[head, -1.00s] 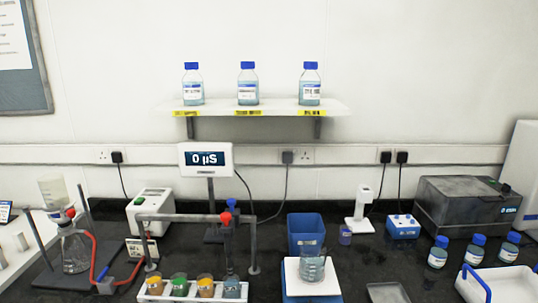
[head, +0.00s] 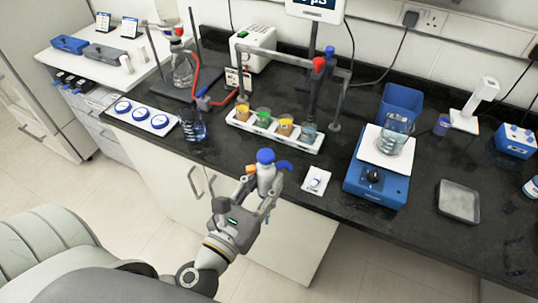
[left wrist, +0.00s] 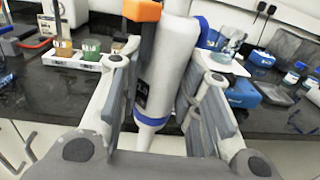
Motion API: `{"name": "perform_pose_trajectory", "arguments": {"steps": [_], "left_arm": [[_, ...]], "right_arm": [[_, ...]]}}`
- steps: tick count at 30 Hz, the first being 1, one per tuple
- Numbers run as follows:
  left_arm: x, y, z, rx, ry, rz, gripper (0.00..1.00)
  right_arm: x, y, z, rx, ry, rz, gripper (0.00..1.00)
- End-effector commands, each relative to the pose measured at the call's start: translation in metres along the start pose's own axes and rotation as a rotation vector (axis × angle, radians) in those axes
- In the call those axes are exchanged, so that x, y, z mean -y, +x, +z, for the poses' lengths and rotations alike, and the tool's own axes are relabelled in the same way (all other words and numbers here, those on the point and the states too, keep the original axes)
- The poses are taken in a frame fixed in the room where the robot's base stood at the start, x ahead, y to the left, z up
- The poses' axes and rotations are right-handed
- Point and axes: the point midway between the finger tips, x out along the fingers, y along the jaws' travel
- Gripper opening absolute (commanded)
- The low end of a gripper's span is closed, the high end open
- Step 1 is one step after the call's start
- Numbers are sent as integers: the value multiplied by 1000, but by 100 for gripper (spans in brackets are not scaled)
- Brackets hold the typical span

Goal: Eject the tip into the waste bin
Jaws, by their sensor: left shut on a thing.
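My left gripper (head: 268,196) is shut on a white pipette (head: 266,175) with a blue top, a blue side hook and an orange part. It holds the pipette roughly upright in front of the bench's front edge. In the left wrist view the pipette (left wrist: 168,70) stands between the two fingers, with a blue ring near its tapering lower end. I cannot tell whether a tip is on it. A blue open bin (head: 402,103) stands on the bench behind the stirrer, right of and well beyond the gripper. My right gripper is not in view.
A blue stirrer (head: 376,186) carries a beaker (head: 396,138). A white rack (head: 272,132) of several coloured jars stands under a grey frame. A small white pad (head: 316,181) lies near the front edge. A grey tray (head: 459,201) lies right, with bare black bench around it.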

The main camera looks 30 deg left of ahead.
Motion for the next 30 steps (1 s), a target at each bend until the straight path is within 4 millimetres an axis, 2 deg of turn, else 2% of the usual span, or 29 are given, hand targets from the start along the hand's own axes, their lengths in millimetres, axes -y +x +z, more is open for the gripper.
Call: {"name": "perform_pose_trajectory", "arguments": {"steps": [6, 12, 19, 30], "left_arm": [[58, 13, 28, 12, 0, -227, 5], [97, 19, 44, 11, 2, -396, 5], [122, 29, 55, 7, 0, -518, 5], [143, 57, 68, 7, -2, -639, 5]], "right_arm": [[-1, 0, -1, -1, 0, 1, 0], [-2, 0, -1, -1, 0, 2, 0], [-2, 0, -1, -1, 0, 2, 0], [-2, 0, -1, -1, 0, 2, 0]]}}
